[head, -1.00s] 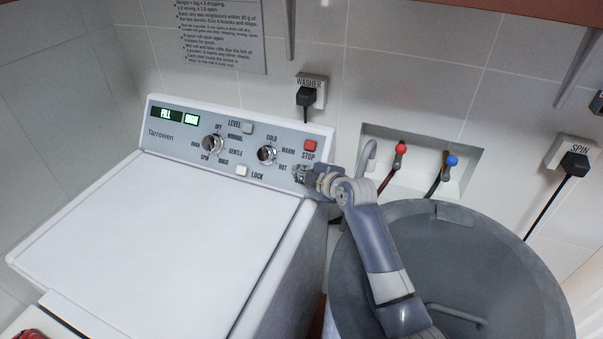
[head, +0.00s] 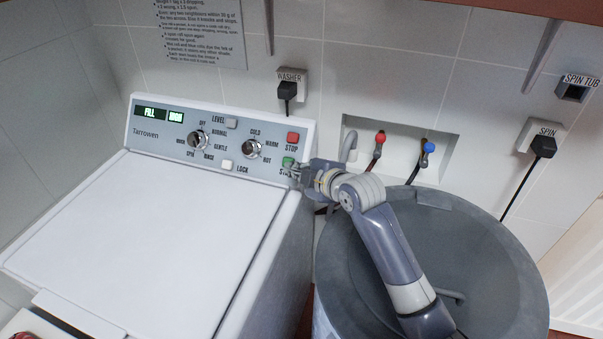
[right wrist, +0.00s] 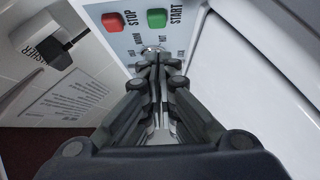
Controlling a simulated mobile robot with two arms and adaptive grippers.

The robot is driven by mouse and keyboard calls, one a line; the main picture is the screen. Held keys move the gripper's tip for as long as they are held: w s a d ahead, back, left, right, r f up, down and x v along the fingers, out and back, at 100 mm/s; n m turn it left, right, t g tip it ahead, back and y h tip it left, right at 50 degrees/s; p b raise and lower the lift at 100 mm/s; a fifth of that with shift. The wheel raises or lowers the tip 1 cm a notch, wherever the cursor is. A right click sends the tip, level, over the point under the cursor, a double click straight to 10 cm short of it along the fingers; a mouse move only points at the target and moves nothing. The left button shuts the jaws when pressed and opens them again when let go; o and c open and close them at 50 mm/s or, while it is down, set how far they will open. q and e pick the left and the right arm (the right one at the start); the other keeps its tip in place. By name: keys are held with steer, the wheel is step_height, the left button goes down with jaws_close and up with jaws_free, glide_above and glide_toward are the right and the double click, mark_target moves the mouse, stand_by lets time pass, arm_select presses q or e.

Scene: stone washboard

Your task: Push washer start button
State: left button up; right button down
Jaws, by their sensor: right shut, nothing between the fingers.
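The white washer (head: 150,230) has a grey-blue control panel with a green START button (head: 288,161) at its right end, below the red STOP button (head: 292,137). My right gripper (head: 294,172) is shut and empty, its tips just below the green button in the head view and partly over the START label. The right wrist view shows the green button (right wrist: 157,18) uncovered, beyond the closed fingertips (right wrist: 160,54), with the red button (right wrist: 112,21) to its left. I cannot tell whether the fingertips touch the panel. My left gripper is out of view.
Two knobs (head: 251,149) and a lit display (head: 158,114) are on the panel. A grey tub (head: 490,250) stands right of the washer, under my right arm. Behind are taps in a wall recess (head: 400,150) and a plugged WASHER socket (head: 293,80).

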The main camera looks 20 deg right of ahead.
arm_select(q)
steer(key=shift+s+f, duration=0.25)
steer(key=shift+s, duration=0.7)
arm_select(e)
steer(key=shift+v, duration=1.1)
steer(key=shift+a, duration=0.1)
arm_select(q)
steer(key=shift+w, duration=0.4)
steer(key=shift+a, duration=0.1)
